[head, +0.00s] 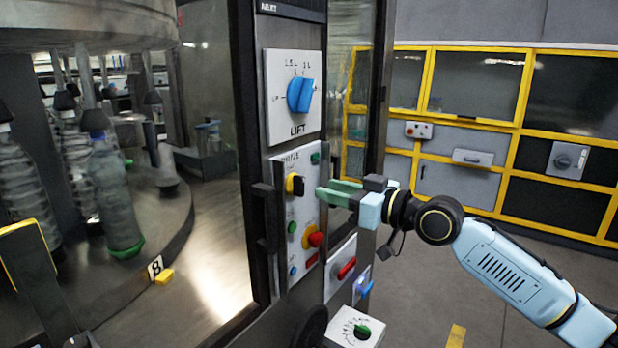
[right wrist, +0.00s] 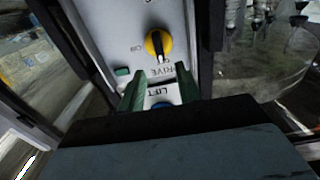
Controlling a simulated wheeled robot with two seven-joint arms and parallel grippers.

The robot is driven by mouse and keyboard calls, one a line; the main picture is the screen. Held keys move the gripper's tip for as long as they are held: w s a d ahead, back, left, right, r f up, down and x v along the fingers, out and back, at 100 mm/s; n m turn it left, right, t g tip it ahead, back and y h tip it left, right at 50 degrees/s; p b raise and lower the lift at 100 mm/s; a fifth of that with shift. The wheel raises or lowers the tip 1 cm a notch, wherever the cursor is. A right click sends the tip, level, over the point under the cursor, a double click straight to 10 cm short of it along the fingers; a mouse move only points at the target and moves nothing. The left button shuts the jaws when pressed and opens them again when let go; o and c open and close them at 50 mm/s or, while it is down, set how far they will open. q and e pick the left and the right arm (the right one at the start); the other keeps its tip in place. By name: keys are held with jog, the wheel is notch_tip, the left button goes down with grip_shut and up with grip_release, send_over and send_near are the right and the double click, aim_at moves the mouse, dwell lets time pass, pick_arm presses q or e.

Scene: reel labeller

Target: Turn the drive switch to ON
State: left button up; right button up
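The drive switch (head: 294,185) is a yellow knob with a black handle on the white control panel, left of my right gripper. A small mark beside the knob is too small to read. My right gripper (head: 322,193) has two green fingers spread apart with nothing between them. In the right wrist view its fingertips (right wrist: 161,73) stand short of the knob, apart from it. My left gripper is not in view.
Above is the blue LIFT knob (head: 300,95). A red knob on a yellow base (head: 312,238) and small buttons sit below the switch. A dark door handle (head: 265,215) stands left of the panel. Bottles (head: 115,195) stand on a carousel at left. Floor is open at right.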

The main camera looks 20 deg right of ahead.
aim_at(303, 182)
jog(key=p+x, duration=0.1)
jog(key=x, duration=0.5)
jog(key=shift+w+a, duration=0.1)
jog(key=shift+w, duration=0.05)
jog(key=shift+c, duration=0.2)
grip_shut()
